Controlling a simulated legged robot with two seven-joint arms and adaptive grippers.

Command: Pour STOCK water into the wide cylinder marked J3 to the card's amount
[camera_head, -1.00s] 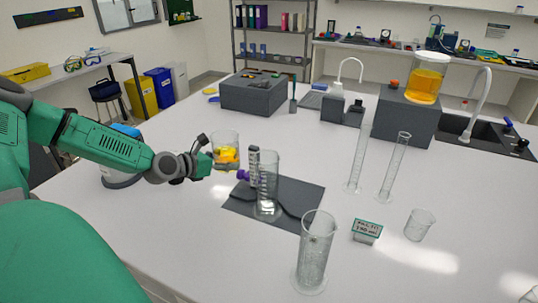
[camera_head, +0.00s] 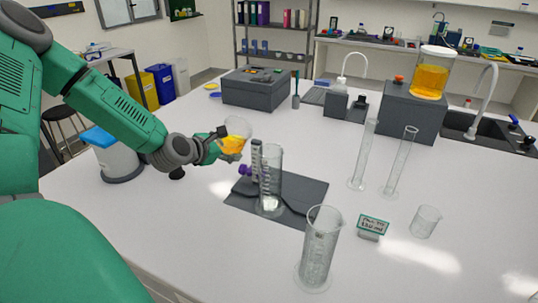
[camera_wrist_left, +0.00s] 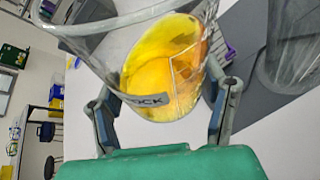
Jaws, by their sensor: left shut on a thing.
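My left gripper (camera_head: 217,148) is shut on a clear beaker (camera_head: 236,130) of yellow-orange liquid. The wrist view shows the beaker (camera_wrist_left: 95,45) between both fingers, with a label ending in "OCK". The beaker is tilted, its mouth higher and just left of a wide cylinder (camera_head: 270,170) on a dark mat (camera_head: 308,190). That cylinder looks empty. Another wide cylinder (camera_head: 318,248) stands nearer, off the mat, also empty. I cannot read which is J3. A green-edged card (camera_head: 373,224) stands right of it, its text too small to read surely. My right gripper is not in view.
A grey strip and purple knob (camera_head: 245,170) stand beside the mat's cylinder. Two slim cylinders (camera_head: 363,155) (camera_head: 401,162) and a small empty beaker (camera_head: 425,221) stand to the right. A jar of orange liquid (camera_head: 431,75) sits on a dark block (camera_head: 410,112). The front left table is clear.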

